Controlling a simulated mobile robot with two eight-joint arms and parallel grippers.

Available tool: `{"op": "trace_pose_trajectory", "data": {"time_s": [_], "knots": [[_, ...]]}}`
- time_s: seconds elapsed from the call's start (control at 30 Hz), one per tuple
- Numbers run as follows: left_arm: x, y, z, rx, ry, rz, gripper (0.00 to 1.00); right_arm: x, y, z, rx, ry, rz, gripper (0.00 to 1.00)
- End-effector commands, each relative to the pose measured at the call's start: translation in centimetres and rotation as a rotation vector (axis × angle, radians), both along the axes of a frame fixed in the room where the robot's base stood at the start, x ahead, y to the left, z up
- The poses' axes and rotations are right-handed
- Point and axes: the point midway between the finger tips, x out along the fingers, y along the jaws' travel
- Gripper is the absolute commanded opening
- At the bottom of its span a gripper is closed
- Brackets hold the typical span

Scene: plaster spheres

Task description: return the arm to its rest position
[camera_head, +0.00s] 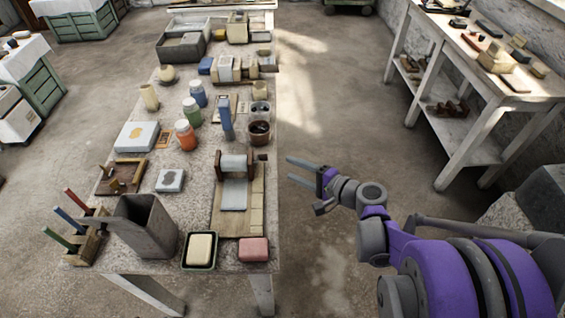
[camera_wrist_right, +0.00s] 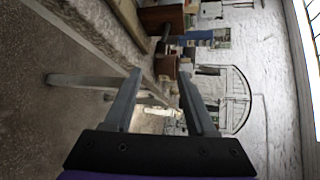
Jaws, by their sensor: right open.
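My right gripper (camera_head: 308,169) is open and empty in the head view. It is in the free space just right of the long worktable (camera_head: 262,190), clear of its edge, with its fingers pointing left toward the table. In the right wrist view the two fingers of the right gripper (camera_wrist_right: 158,95) are spread apart with nothing between them. My purple and grey right arm (camera_head: 450,280) reaches in from the lower right. My left gripper does not show in either view.
The worktable carries bottles, a metal bin (camera_head: 143,226), a roller device (camera_head: 236,180), a soap dish (camera_head: 200,250) and a pink block (camera_head: 254,249) near its right and front edges. A side table (camera_head: 480,90) with tools stands at the right. Bare floor (camera_head: 340,110) lies between them.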

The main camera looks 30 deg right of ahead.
Motion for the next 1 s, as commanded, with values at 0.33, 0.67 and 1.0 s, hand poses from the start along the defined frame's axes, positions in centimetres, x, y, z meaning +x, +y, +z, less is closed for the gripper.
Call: {"op": "trace_pose_trajectory", "data": {"time_s": [0.33,0.67,1.0], "knots": [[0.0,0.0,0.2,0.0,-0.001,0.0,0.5,-1.9,-0.7,0.5,0.0,0.0,0.001,0.56],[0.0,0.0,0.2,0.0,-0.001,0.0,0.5,-1.8,-0.7,0.5,0.0,0.0,0.001,0.56],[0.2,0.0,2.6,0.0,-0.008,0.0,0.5,-3.7,4.5,1.0,-0.205,0.11,0.15,0.56]]}}
